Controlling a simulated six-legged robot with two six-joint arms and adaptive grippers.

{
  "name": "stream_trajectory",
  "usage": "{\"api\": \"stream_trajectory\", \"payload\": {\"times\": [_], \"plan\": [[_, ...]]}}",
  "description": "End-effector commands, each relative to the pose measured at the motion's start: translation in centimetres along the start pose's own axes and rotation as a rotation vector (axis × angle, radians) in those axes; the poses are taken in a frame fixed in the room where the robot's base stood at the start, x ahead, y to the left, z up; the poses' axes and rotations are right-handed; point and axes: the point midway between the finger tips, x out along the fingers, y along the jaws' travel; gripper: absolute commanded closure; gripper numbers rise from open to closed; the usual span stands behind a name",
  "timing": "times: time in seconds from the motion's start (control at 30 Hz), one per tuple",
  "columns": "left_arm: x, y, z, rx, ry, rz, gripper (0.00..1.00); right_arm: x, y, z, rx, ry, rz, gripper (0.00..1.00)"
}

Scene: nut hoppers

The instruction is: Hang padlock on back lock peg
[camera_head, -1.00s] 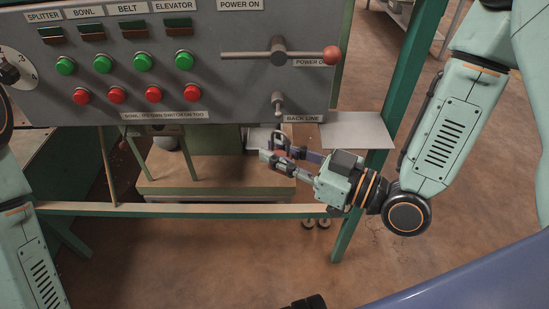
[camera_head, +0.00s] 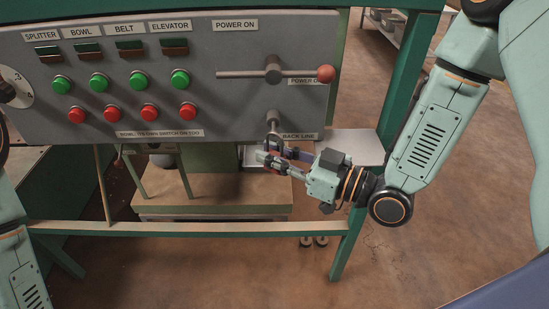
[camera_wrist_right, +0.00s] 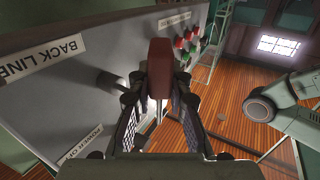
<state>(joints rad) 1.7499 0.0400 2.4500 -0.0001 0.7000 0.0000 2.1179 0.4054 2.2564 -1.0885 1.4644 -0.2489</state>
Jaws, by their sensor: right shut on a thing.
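The padlock has a dark red body and shows best between the fingers in the right wrist view (camera_wrist_right: 160,65). In the head view it is small and mostly hidden by the fingers. My right gripper (camera_head: 274,158) is shut on it; its fingers also flank the padlock in the wrist view (camera_wrist_right: 159,88). The back lock peg (camera_head: 273,122) is a short metal peg on the grey panel, left of the "BACK LINE" label. The gripper is just below the peg in the head view. I cannot tell whether the padlock touches the peg. My left gripper is out of view.
The grey control panel (camera_head: 225,105) carries green and red buttons. A horizontal lever with a red ball (camera_head: 326,74) sticks out above the peg. A green frame post (camera_head: 392,105) stands right of the panel. A pale shelf (camera_head: 350,146) lies behind the gripper.

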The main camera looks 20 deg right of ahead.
Motion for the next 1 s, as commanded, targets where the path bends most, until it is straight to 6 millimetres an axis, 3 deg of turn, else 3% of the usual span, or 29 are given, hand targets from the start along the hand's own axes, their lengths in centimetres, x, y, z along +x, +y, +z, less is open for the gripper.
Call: {"api": "stream_trajectory", "payload": {"times": [1.0], "plan": [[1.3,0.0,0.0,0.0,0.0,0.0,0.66,2.2,3.8,1.1,0.0,0.0,-0.001,1.0]]}}
